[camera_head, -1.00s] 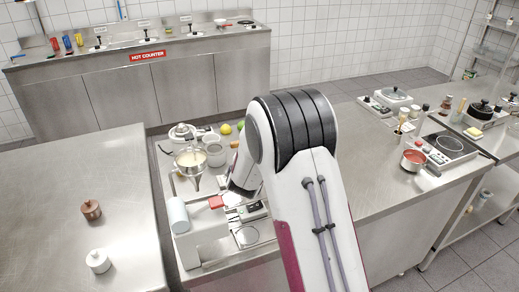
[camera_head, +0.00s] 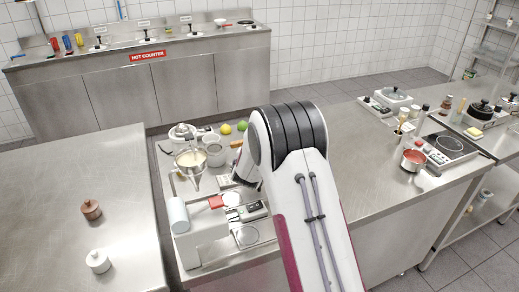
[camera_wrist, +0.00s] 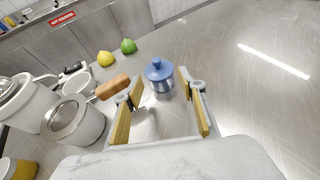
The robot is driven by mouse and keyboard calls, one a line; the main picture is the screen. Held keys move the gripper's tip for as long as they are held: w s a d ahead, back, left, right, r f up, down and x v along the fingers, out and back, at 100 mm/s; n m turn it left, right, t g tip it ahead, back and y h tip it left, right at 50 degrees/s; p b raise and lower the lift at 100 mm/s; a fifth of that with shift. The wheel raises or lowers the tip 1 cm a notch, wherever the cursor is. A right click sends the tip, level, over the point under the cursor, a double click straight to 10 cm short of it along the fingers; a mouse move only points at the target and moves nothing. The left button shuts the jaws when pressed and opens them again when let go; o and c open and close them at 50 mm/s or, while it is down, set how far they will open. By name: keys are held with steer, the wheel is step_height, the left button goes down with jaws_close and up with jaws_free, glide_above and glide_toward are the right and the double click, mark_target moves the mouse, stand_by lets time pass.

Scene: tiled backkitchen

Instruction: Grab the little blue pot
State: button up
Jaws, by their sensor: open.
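The little blue pot (camera_wrist: 160,76) with a knobbed lid stands upright on the steel counter in the wrist view. My gripper (camera_wrist: 168,100) is open, with its yellow-padded fingers spread. The pot shows beyond and between the fingertips; whether it is within their reach I cannot tell. Nothing is held. In the head view my arm hides the blue pot and my gripper.
A brown wooden-looking piece (camera_wrist: 113,87) is close beside the left finger. A lemon (camera_wrist: 106,58) and a lime (camera_wrist: 128,46) lie behind. The counter to the right is clear.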

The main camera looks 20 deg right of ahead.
steer(key=shift+w+d+f, duration=0.15)
steer(key=shift+w+d, duration=0.05)
steer(key=shift+w, duration=0.2)
steer(key=shift+w+f, duration=0.1)
steer(key=shift+f+x, duration=0.25)
steer(key=shift+x, duration=2.15)
jaws_close()
jaws_free()
steer(key=shift+r, duration=0.1)
